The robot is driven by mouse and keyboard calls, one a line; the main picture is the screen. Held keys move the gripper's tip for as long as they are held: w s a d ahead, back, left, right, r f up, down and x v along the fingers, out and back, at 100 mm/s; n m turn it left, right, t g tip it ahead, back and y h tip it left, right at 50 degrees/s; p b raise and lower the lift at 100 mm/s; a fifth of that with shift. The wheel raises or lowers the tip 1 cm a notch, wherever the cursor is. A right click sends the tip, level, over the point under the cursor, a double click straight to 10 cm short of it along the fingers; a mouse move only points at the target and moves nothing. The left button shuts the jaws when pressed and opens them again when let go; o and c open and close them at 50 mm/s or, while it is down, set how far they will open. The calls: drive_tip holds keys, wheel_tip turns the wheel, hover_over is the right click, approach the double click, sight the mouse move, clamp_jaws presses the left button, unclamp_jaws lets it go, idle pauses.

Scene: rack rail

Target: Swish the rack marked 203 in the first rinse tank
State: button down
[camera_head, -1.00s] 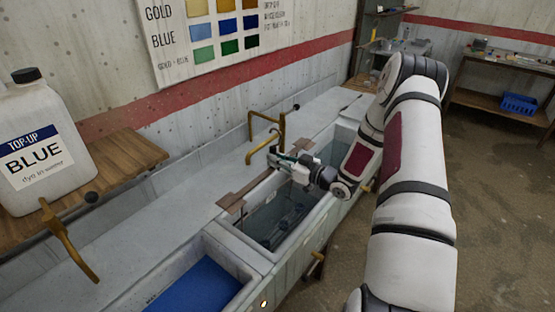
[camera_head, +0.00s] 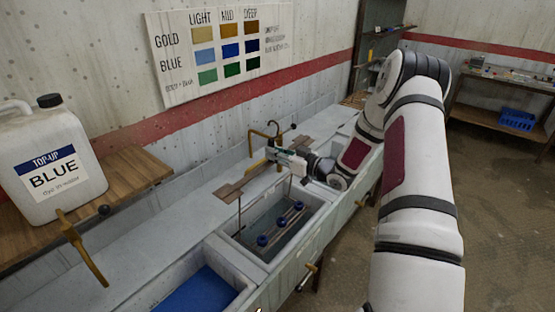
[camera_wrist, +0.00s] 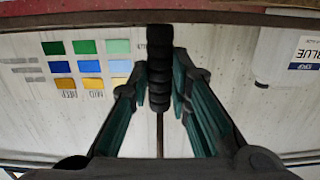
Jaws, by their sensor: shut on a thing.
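My gripper (camera_head: 282,157) is shut on a black ribbed handle (camera_wrist: 159,75) in the wrist view, with a finger on each side. In the head view, a brown crossbar (camera_head: 232,190) hangs below the gripper, above the rim of a tank. Thin rods run down from it to the rack (camera_head: 284,224), which carries several round dark-blue pieces. The rack hangs over or in the grey-green liquid of the rinse tank (camera_head: 313,221); I cannot tell whether its underside touches the liquid. No number on the rack is readable.
A tank with bright blue liquid (camera_head: 205,290) lies nearer. A brass tap (camera_head: 262,140) stands behind the rinse tank and another (camera_head: 80,245) at the left. A white BLUE top-up jug (camera_head: 50,165) stands on a wooden shelf. A colour chart (camera_head: 222,50) hangs on the wall.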

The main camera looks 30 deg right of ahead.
drive_tip(key=shift+s+d+r+p, duration=0.15)
drive_tip(key=shift+r+p, duration=0.55)
drive_tip(key=shift+r, duration=1.2)
drive_tip(key=shift+s+a+r+p, duration=0.15)
drive_tip(key=shift+r+p, duration=0.5)
drive_tip(key=shift+r, duration=1.25)
drive_tip(key=shift+d, duration=0.1)
